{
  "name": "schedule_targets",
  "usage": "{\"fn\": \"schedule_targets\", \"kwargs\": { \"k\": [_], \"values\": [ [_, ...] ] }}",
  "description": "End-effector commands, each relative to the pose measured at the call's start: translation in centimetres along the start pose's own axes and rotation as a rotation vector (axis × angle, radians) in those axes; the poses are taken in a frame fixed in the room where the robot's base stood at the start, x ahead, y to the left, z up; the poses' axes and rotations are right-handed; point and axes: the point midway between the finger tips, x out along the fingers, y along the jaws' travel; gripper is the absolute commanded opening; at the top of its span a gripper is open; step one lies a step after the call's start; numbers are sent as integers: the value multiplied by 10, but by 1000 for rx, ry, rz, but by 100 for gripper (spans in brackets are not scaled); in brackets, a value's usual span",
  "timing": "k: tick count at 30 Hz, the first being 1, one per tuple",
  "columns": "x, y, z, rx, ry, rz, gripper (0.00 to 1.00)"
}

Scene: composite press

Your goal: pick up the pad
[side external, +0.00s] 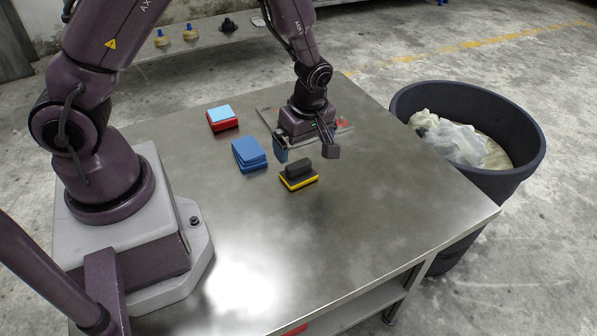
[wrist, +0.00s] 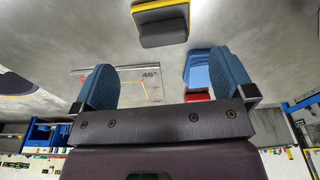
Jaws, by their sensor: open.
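Several pad-like things lie on the metal table. A black block with a yellow base (side external: 298,176) sits nearest the front, and it shows at the top of the wrist view (wrist: 162,24). A stack of blue pads (side external: 249,155) lies to its left; it shows partly behind a finger in the wrist view (wrist: 196,68). A light-blue pad on a red base (side external: 222,117) lies further back; only some red (wrist: 197,97) shows in the wrist view. The frames do not show which is the pad. My gripper (side external: 307,152) is open and empty behind the black block, apart from it.
A flat grey plate with red marks (side external: 345,125) lies under and behind my gripper; it shows a 45° mark in the wrist view (wrist: 130,84). A dark bin (side external: 535,150) with crumpled plastic stands right of the table (side external: 400,215). The table's front right is clear.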

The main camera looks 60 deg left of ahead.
Motion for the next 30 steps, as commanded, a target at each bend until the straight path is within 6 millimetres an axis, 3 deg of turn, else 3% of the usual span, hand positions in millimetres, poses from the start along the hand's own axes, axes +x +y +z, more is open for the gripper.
{"fn": "schedule_targets", "kwargs": {
  "k": [3, 11, 19, 28, 29, 30],
  "values": [
    [20, 0, 0, 0, 0, -3, 100],
    [40, -2, -1, 0, -1, -2, 100],
    [78, -4, -3, 1, -1, -2, 100],
    [84, -4, -3, 1, -1, 1, 100],
    [84, -4, -3, 1, -1, 1, 98],
    [84, -4, -3, 1, -1, 1, 88]
  ]
}}
